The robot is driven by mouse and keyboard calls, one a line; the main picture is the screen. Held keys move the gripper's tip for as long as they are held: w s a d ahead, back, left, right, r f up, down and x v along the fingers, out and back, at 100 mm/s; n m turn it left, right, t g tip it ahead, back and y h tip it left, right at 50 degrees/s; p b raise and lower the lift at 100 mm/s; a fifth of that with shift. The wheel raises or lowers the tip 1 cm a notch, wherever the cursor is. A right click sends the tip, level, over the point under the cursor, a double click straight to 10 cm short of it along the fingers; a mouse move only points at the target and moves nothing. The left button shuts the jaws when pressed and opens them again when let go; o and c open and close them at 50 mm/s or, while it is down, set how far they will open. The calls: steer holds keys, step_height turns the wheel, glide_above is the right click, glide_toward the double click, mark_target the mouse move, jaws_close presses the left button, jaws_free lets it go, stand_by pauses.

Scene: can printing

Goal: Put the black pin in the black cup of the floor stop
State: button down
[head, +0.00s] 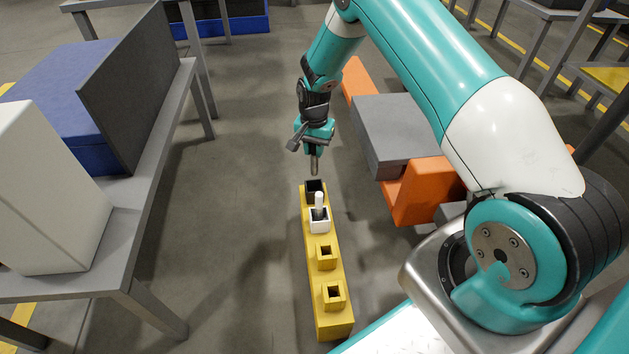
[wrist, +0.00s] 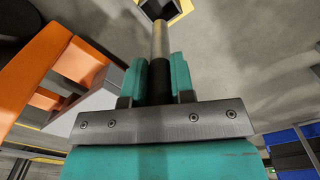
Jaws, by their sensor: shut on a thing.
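The floor stop is a long yellow block (head: 311,240) on the floor with a row of square cups. Its black cup (head: 314,187) is at the far end and also shows at the top of the wrist view (wrist: 172,12). My gripper (head: 314,150) is shut on the black pin, just above the black cup. In the wrist view the pin's black part (wrist: 159,82) is between the teal fingers (wrist: 159,75). Its metal shaft (wrist: 160,40) points at the cup's opening. The tip looks above the rim in the head view; the exact gap is hard to tell.
A white cup (head: 320,226) beside the black one holds a white pin (head: 319,202). Two yellow cups (head: 326,257) nearer me look empty. An orange and grey structure (head: 425,195) stands right, a grey table (head: 150,215) left. Floor around the stop is clear.

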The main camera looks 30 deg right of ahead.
mark_target(314, 174)
step_height(314, 174, down, 10)
steer(key=b, duration=0.3)
steer(key=shift+r, duration=0.15)
steer(key=c, duration=1)
jaws_free()
steer(key=shift+f, duration=0.2)
steer(key=shift+o, duration=0.2)
